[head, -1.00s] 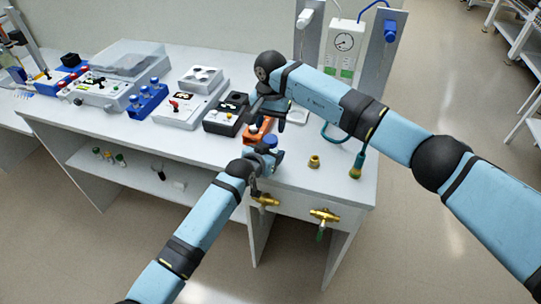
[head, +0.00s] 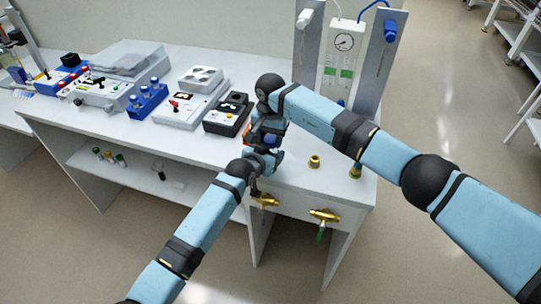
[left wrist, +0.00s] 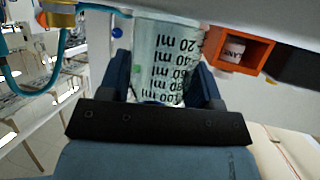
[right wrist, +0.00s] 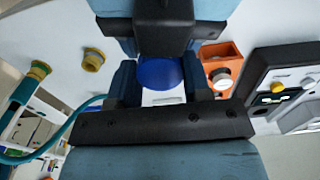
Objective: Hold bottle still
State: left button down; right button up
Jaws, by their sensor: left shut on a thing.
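The bottle (left wrist: 165,60) is clear, with black ml marks, and sits between the fingers of my left gripper (left wrist: 165,82) in the left wrist view. That gripper is shut on it. The bottle's blue cap (right wrist: 160,73) shows in the right wrist view, between the fingers of my right gripper (right wrist: 162,85). These fingers stand on either side of the cap and look open; contact is not clear. In the head view my left gripper (head: 265,160) and right gripper (head: 268,130) are close together at the bench front, hiding most of the bottle.
An orange holder (right wrist: 213,60) with a small white vial (right wrist: 221,78) stands close beside the grippers. A black instrument (head: 228,115) is to the left. A loose brass fitting (head: 314,162) and a hose end (head: 355,170) lie to the right. Brass valves (head: 325,215) project from the bench front.

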jog(key=shift+m, duration=1.7)
jog(key=o, duration=1)
jog(key=shift+r, duration=2.25)
jog(key=shift+c, duration=0.4)
